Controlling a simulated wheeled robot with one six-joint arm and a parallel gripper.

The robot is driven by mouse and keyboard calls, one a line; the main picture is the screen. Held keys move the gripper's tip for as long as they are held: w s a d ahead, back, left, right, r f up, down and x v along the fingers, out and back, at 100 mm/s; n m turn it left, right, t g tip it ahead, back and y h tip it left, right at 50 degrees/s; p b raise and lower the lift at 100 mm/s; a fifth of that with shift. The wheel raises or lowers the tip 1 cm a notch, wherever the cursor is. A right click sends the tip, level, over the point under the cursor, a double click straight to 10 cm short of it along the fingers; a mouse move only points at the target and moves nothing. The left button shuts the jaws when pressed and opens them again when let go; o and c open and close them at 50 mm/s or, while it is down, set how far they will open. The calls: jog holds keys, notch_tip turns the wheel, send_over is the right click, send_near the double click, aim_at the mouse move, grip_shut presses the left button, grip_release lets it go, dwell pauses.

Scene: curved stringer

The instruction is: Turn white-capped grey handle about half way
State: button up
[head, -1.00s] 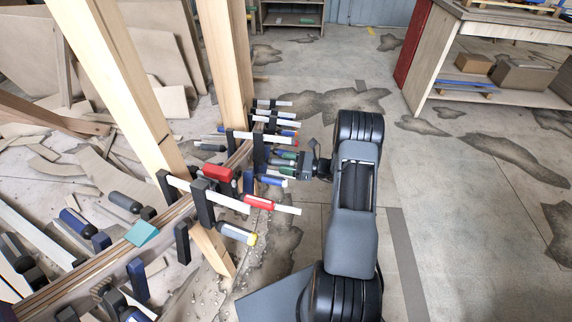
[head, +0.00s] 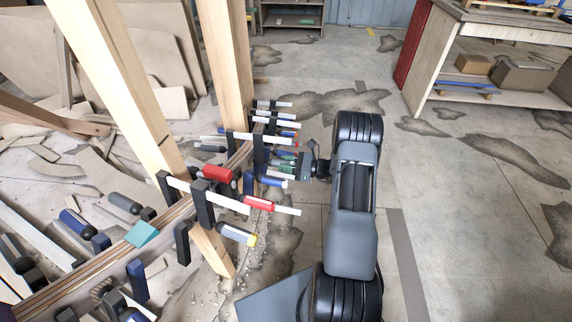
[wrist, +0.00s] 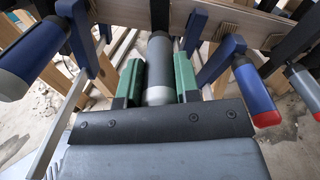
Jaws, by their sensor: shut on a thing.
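The grey handle (wrist: 160,62) with a white cap (wrist: 157,95) is in the middle of the wrist view, pointing toward the camera. My gripper (wrist: 158,88) is shut on it, with one green jaw on each side near the capped end. Part of the handle's sides is hidden behind the jaws. In the head view my gripper (head: 296,167) is at the clamps on the far part of the curved stringer, and the held handle is too small and covered to make out.
Blue handles stand close on the left (wrist: 28,62) and on the right (wrist: 254,90), the right one red-capped. The curved stringer (wrist: 235,22) runs behind. Nearer clamps with red handles (head: 217,173) jut out. Wooden posts (head: 226,60) rise beside the stringer. Floor to the right is clear.

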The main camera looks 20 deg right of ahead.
jog(key=shift+m, duration=0.3)
jog(key=m+p, duration=0.2)
jog(key=shift+r+m+p, duration=0.15)
jog(key=shift+m+p, duration=0.2)
jog(key=shift+m, duration=0.05)
jog(key=m+p, duration=0.2)
jog(key=m, duration=0.3)
jog(key=shift+p, duration=0.4)
jog(key=m+p, duration=0.1)
jog(key=m, duration=0.3)
jog(key=shift+m, duration=0.4)
jog(key=shift+f+m+p, duration=0.2)
jog(key=shift+m+p, duration=0.55)
jog(key=shift+m, duration=1.45)
jog(key=o, duration=0.9)
